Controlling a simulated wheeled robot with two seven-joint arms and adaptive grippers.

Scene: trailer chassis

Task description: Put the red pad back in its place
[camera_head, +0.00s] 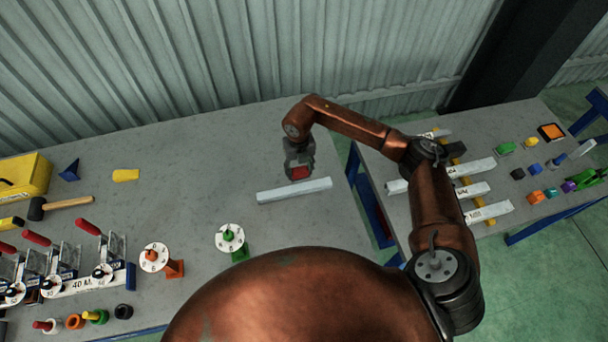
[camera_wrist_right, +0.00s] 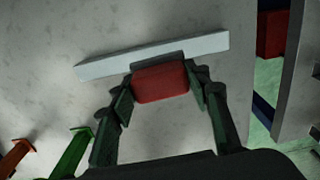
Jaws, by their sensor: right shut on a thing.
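The red pad (camera_head: 299,173) is held by my right gripper (camera_head: 300,168) over the large grey table, just behind a pale bar. In the right wrist view the red pad (camera_wrist_right: 160,82) sits between the two fingers of the gripper (camera_wrist_right: 162,90), which touch its sides. A dark part shows along the pad's far edge. The pale bar (camera_head: 294,191) lies just beyond the pad in the wrist view (camera_wrist_right: 150,56). Whether the pad touches the table or bar I cannot tell. My left gripper is not in view.
A second table (camera_head: 525,185) on the right holds several pale bars (camera_head: 474,168), an orange-and-black square (camera_head: 551,132) and small coloured parts. A gap separates the tables. Dial stands (camera_head: 230,238), a mallet (camera_head: 62,205) and a yellow case (camera_head: 24,177) stand to the left.

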